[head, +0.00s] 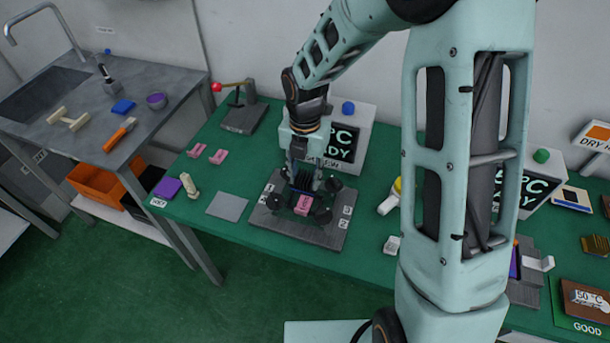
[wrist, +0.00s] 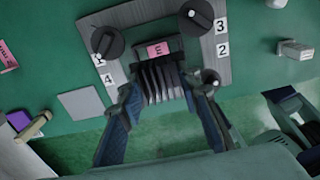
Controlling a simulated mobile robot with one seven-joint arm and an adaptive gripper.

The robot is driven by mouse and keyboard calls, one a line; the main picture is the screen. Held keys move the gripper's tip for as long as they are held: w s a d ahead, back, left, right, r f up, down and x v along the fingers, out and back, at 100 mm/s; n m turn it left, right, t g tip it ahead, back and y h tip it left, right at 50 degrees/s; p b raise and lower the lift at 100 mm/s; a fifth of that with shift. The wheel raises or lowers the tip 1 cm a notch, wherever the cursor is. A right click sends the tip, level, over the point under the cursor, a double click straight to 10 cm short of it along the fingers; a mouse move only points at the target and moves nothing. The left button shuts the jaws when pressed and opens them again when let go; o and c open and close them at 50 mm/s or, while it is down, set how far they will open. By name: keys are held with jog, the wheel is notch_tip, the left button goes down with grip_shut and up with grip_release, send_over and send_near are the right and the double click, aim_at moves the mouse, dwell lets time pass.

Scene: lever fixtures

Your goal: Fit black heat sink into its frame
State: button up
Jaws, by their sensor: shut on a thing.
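The black finned heat sink (wrist: 160,84) is between the fingers of my gripper (wrist: 161,92), which is shut on it. In the head view my gripper (head: 303,182) points down over the grey frame plate (head: 268,224), with the heat sink (head: 302,179) partly hidden by the fingers. The plate carries black round knobs (wrist: 108,42) and white number labels. A pink labelled block (wrist: 158,50) shows just beyond the heat sink, also in the head view (head: 303,204). I cannot tell whether the heat sink touches the plate. The fingers hide part of the near knobs.
A flat grey square (head: 227,206) lies left of the plate. A purple block (head: 167,188) and a cream piece (head: 189,186) lie farther left. A white piece (head: 391,245) lies right of the plate. A display box (head: 352,118) stands behind it.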

jog(key=shift+r, duration=0.1)
jog(key=b, duration=0.4)
send_over(305, 202)
jog(key=shift+s+f, duration=0.1)
jog(key=shift+f, duration=3.2)
jog(key=shift+f, duration=0.85)
jog(key=o, duration=1.2)
jog(key=shift+c, duration=0.2)
jog(key=shift+r, duration=0.2)
notch_tip(305, 202, up, 12)
jog(key=shift+f, duration=0.1)
